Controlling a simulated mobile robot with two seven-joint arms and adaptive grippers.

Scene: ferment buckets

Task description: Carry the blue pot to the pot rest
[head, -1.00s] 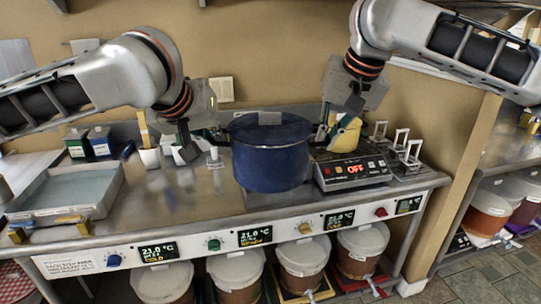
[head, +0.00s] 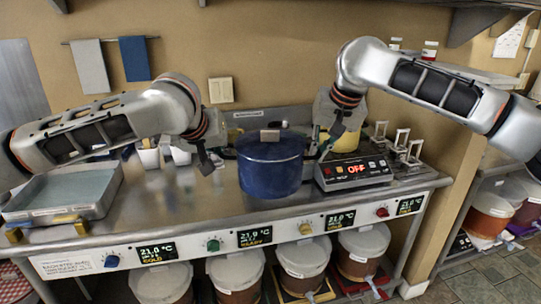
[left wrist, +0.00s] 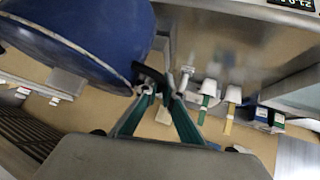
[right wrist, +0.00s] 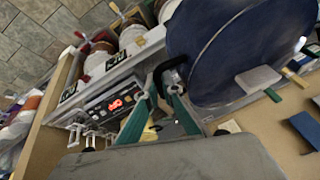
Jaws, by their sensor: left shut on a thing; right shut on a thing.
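The blue pot (head: 270,172) with its lid is upright in the middle of the head view, over the steel counter. I cannot tell whether its base touches the counter. My left gripper (head: 223,155) is shut on its left black handle; the left wrist view shows this handle (left wrist: 150,78) between the fingertips. My right gripper (head: 323,148) is shut on its right handle (right wrist: 172,72), seen in the right wrist view. I cannot make out the pot rest; the pot may hide it.
A control box (head: 352,172) reading OFF sits close right of the pot. Small white racks (head: 405,145) stand beyond it. A shallow grey tray (head: 65,190) is at the counter's left. The counter (head: 190,205) between tray and pot is mostly clear.

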